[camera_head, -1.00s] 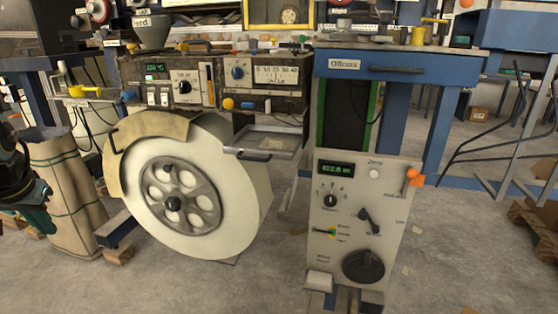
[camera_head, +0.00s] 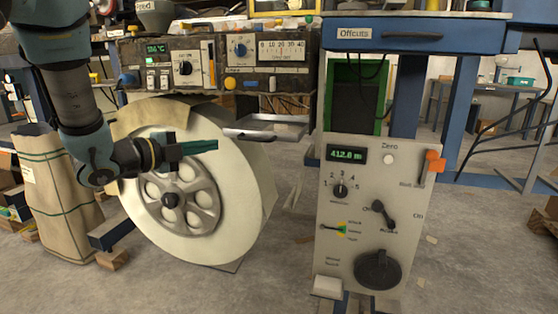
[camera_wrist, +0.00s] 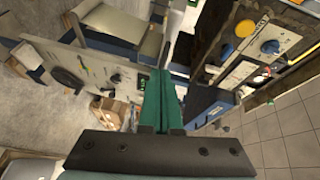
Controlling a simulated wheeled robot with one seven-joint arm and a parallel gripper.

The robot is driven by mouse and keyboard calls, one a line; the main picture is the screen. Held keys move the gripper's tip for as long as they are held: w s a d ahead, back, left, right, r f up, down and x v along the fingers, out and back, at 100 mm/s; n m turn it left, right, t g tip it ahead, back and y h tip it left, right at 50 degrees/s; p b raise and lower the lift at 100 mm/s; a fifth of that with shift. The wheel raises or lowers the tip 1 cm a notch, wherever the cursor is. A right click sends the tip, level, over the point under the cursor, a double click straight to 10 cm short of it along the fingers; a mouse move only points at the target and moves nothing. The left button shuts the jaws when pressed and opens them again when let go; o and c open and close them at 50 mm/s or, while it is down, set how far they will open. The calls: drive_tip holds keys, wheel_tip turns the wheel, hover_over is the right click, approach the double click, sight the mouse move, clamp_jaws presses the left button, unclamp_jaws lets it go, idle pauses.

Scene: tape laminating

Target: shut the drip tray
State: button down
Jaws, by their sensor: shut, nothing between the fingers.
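The drip tray (camera_head: 268,129) is a shallow grey metal tray. It sticks out from under the control panel, at the upper right of the big white wheel, so it stands open. My gripper (camera_head: 215,145) reaches in from the left, in front of the wheel. Its green fingers are shut and empty, pointing right. In the picture their tips are just left of and slightly below the tray's front edge; the gap in depth is hard to judge. In the wrist view the shut fingers (camera_wrist: 160,95) fill the centre. I cannot surely make out the tray there.
The control panel (camera_head: 218,62) with knobs sits above the tray. The white wheel (camera_head: 235,215) is below and behind my gripper. A grey counter unit (camera_head: 345,260) with an orange lever stands to the right, under a blue Offcuts drawer (camera_head: 440,38). A paper sack (camera_head: 55,200) stands at left.

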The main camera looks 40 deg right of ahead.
sight(276, 136)
drive_tip(key=s+d+m+g+h+b, duration=0.1)
drive_tip(key=s+d+m+g, duration=0.2)
drive_tip(key=s+m+g, duration=0.3)
drive_tip(key=shift+w+x, duration=0.25)
drive_tip(key=shift+x, duration=1.85)
drive_tip(key=shift+w+x, duration=0.25)
drive_tip(key=shift+x, duration=1.85)
drive_tip(key=shift+w+x, duration=0.25)
drive_tip(key=shift+x, duration=1.85)
drive_tip(key=shift+d, duration=0.15)
drive_tip(key=w+d, duration=0.1)
drive_tip(key=w+d+b, duration=0.1)
drive_tip(key=d, duration=0.1)
drive_tip(key=shift+w+d+f, duration=0.1)
drive_tip(key=shift+w+d, duration=0.05)
drive_tip(key=shift+d, duration=0.15)
drive_tip(key=shift+w+d, duration=0.2)
drive_tip(key=shift+d, duration=0.05)
drive_tip(key=shift+r, duration=0.25)
